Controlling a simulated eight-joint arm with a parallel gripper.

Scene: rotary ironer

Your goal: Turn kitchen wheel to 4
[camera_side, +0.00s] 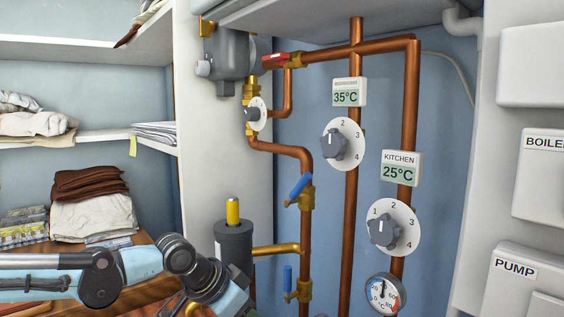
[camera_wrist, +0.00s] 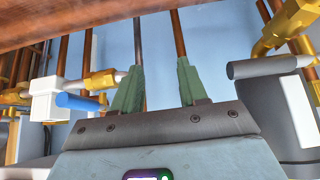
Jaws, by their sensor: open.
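The kitchen wheel (camera_side: 383,231) is a grey knob on a round white dial marked 1 to 4, on a copper pipe at the right in the side view. Its white mark points roughly upward, near the 1 and 2; the exact setting is hard to read. The KITCHEN display (camera_side: 398,173) above it reads 25°C. My gripper (camera_wrist: 157,82) shows in the wrist view with two green fingers apart and nothing between them. In the side view my arm is at the lower left, well away from the wheel, and the fingers cannot be made out. The wheel is not recognisable in the wrist view.
A similar upper dial (camera_side: 343,145) sits under a 35°C display. Copper pipes, a blue valve lever (camera_side: 300,186), a lower blue lever (camera_side: 288,278) and a gauge (camera_side: 384,294) surround it. A dark cylinder (camera_side: 234,250) stands near my arm. White boxes line the right.

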